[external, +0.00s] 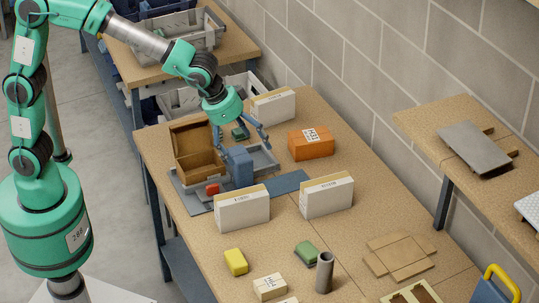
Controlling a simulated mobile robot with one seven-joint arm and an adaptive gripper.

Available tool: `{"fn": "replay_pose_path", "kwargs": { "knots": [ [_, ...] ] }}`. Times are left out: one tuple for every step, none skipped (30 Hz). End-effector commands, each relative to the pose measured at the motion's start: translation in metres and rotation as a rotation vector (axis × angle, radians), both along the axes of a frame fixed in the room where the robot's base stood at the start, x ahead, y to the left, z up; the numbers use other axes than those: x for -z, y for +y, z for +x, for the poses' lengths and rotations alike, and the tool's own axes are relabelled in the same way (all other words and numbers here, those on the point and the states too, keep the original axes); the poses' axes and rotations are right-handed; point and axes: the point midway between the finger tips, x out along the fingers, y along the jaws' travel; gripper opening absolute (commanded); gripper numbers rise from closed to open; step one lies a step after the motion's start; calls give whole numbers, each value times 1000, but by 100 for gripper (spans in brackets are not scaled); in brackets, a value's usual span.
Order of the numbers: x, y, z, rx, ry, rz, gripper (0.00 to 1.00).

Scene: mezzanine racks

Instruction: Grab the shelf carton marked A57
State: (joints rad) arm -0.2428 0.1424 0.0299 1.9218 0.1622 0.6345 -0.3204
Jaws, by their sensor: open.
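My gripper (243,139) is open, pointing down over the back part of the table near a grey tray. A small green block shows between its fingers, and I cannot tell whether they touch it. I cannot read A57 on any carton. An orange carton (309,147) with a white label stands to the right of my gripper, apart from it. White-faced cartons stand behind the gripper (273,107) and nearer the front, one at left (242,211) and one at right (327,197). Their small print is unclear. A small cream box (269,289) with a label lies at the front.
An open brown box (197,165), a blue block (239,167) and a red piece (212,188) crowd the tray area below my gripper. A yellow block (236,262), a green block (306,252) and a grey cylinder (325,272) stand in front. A block wall runs behind the table.

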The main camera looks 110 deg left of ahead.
Motion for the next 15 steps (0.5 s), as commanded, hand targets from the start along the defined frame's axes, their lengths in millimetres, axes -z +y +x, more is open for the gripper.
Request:
{"fn": "replay_pose_path", "kwargs": {
  "knots": [
    [3, 10, 11, -13, 5, -1, 91],
    [6, 15, 17, -21, 5, -1, 91],
    [10, 23, 25, -30, 7, -2, 91],
    [14, 28, 30, -39, 9, -2, 91],
    [17, 33, 36, -48, 9, -4, 91],
    [23, 40, 44, -57, 9, -4, 91],
    [26, 46, 49, -64, 10, -5, 91],
    [30, 51, 55, -72, 10, -5, 91],
    [36, 59, 62, -82, 13, -7, 91],
    [40, 65, 67, -91, 13, -6, 91],
    [45, 70, 72, -98, 15, -7, 91],
    [51, 77, 78, -107, 15, -8, 91],
    [56, 83, 83, -114, 15, -8, 91],
    [61, 89, 88, -123, 16, -9, 91],
    [67, 96, 93, -133, 17, -11, 91]
  ]
}}
